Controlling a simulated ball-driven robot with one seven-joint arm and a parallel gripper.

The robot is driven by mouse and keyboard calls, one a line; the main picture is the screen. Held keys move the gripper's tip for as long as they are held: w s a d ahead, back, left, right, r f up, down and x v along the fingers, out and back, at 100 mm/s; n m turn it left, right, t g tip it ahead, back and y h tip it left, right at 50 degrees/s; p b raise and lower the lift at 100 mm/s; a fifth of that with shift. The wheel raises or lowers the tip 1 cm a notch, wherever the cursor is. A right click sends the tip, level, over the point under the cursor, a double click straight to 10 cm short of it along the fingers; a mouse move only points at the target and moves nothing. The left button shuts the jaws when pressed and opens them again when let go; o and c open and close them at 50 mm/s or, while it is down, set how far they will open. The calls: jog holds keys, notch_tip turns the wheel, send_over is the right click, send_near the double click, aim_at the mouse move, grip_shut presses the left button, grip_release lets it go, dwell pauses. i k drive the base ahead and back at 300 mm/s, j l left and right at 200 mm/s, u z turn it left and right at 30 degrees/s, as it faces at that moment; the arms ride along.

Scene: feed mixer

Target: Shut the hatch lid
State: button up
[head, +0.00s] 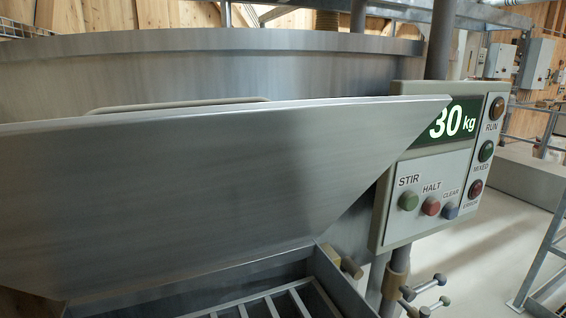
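The hatch lid (200,185) is a wide grey metal plate that fills the left and middle of the head view. It stands raised and tilted, with its lower edge along the back of the hatch opening. The hatch box has a metal rim (345,294), and a barred grate (262,308) shows inside it at the bottom edge of the picture. A thin pale bar (180,103) shows just above the lid's top edge; I cannot tell whether it is the lid's handle. My gripper is not in view.
A large round metal tank (220,72) stands behind the lid. At right, a control panel (440,165) reads 30 kg and has STIR, HALT and CLEAR buttons. Below it are a post and valve-like handles (425,290). Open floor (500,235) lies right of the panel, with a metal frame (545,255) beyond.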

aim_at(101, 200)
jog(key=l+z, duration=0.1)
jog(key=l, duration=0.6)
jog(key=i+l+z, duration=0.15)
jog(key=l, duration=0.5)
jog(key=k+l, duration=0.05)
